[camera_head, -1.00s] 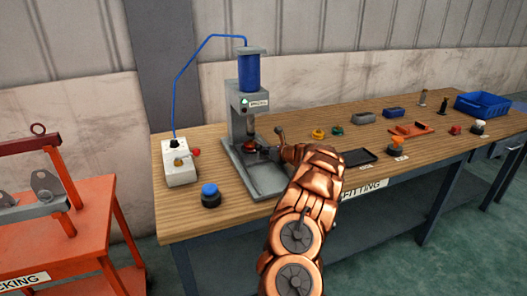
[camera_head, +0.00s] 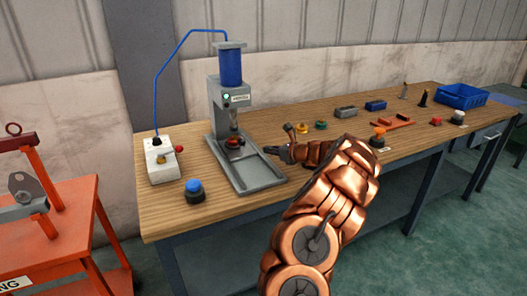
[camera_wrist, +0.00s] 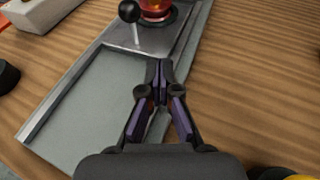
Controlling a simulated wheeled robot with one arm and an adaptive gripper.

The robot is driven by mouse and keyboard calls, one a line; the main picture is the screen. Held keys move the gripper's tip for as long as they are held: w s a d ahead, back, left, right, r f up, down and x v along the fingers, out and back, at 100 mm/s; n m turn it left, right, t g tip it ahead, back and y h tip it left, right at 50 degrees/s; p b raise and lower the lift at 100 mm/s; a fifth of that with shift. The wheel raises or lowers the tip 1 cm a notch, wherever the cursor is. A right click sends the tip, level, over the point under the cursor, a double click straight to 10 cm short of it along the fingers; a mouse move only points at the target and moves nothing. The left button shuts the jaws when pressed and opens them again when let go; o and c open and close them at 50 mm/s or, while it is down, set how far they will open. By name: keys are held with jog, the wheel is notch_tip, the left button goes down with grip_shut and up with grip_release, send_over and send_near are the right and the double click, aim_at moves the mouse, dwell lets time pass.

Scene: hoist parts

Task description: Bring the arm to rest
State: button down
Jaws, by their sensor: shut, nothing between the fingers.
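My gripper (camera_head: 279,152) is at the end of my copper-coloured arm, just right of the bench press (camera_head: 231,110). In the wrist view its two fingers (camera_wrist: 159,72) are together with nothing between them, above the press's grey base plate (camera_wrist: 95,100). A red part (camera_head: 235,142) sits under the press ram. It also shows at the top of the wrist view (camera_wrist: 156,8), beyond the fingertips and apart from them. The arm is still stretched over the bench, bent at its middle.
The wooden bench (camera_head: 215,207) carries a white control box (camera_head: 161,160) and a blue button (camera_head: 194,190) at left. Several small parts and a blue bin (camera_head: 461,97) lie to the right. An orange stand (camera_head: 75,225) is at far left. A black-knobbed metal stem (camera_wrist: 130,14) rises near the red part.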

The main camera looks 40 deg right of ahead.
jog(key=shift+s+r, duration=0.15)
jog(key=shift+s, duration=0.35)
